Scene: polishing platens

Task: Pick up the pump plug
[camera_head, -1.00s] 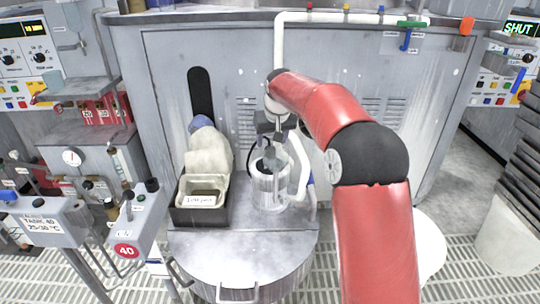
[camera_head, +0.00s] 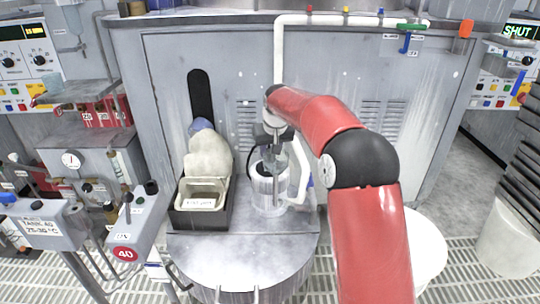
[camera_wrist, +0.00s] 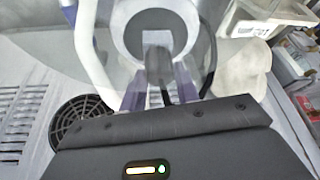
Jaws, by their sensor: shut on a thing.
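My gripper (camera_wrist: 160,92) is shut on a dark grey plug (camera_wrist: 158,66), which I take to be the pump plug. It sits between the two fingers in the wrist view, with a black cable beside it. Beyond it is a pale round vessel with a dark ring (camera_wrist: 156,22). In the head view my gripper (camera_head: 271,158) points down at the white cylindrical vessel (camera_head: 268,196). The plug is too small and covered to make out there. I cannot tell whether it still touches anything below.
The vessel stands on a round-fronted metal bench (camera_head: 240,262). Left of it are a pale tub in a black tray (camera_head: 202,219) and a lumpy pale bag (camera_head: 207,155). A white pipe (camera_head: 279,55) runs up the grey cabinet behind. A control box (camera_head: 45,222) stands at the left.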

